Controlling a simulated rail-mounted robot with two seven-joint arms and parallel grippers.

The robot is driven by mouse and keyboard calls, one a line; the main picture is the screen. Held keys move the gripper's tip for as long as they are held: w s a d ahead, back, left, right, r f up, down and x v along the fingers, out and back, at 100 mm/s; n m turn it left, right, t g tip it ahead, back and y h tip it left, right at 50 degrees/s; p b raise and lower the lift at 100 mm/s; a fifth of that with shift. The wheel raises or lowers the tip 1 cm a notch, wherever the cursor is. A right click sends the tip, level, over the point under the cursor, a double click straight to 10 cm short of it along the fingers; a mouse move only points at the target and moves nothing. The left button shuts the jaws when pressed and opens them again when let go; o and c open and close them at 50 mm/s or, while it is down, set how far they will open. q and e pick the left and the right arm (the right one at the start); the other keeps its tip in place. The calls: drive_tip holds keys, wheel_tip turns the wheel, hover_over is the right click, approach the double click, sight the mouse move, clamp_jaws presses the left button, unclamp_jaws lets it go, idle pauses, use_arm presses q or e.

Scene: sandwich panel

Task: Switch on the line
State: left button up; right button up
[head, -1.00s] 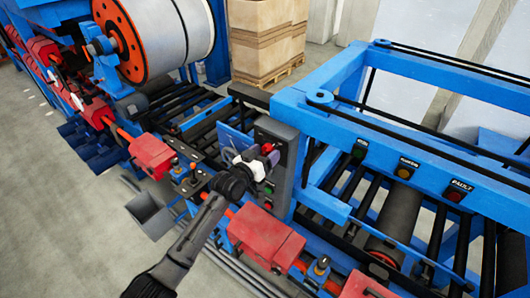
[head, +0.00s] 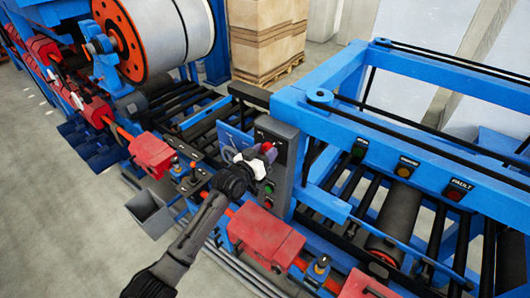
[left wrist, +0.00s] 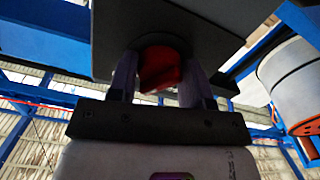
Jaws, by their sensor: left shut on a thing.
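A grey control box (head: 285,180) stands upright beside the blue line frame. Its face carries a green button (head: 268,189) and a red button (head: 268,204) below my gripper. My left gripper (head: 267,150) is at the upper part of this face. In the left wrist view, its two fingers stand on either side of a red knob (left wrist: 160,68) on a dark panel (left wrist: 220,35), and the gripper is shut on it. In the head view the gripper partly hides the knob. My right gripper is not in view.
Green (head: 359,151), amber (head: 404,171) and red (head: 455,193) lamps sit on the blue frame (head: 425,160), the red one labelled FAULT. A small joystick panel (head: 190,180) and red housings (head: 266,236) lie near my left arm. A large roll (head: 165,40) stands behind.

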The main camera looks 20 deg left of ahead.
use_arm(q)
drive_tip(key=shift+f+m+b, duration=0.15)
drive_tip(key=shift+m+b, duration=0.15)
drive_tip(key=shift+m, duration=1)
drive_tip(key=o, duration=0.9)
drive_tip(key=shift+s, duration=0.15)
drive_tip(key=shift+b+v, duration=1.65)
drive_tip(key=shift+v, duration=5.1)
drive_tip(key=shift+a, duration=0.1)
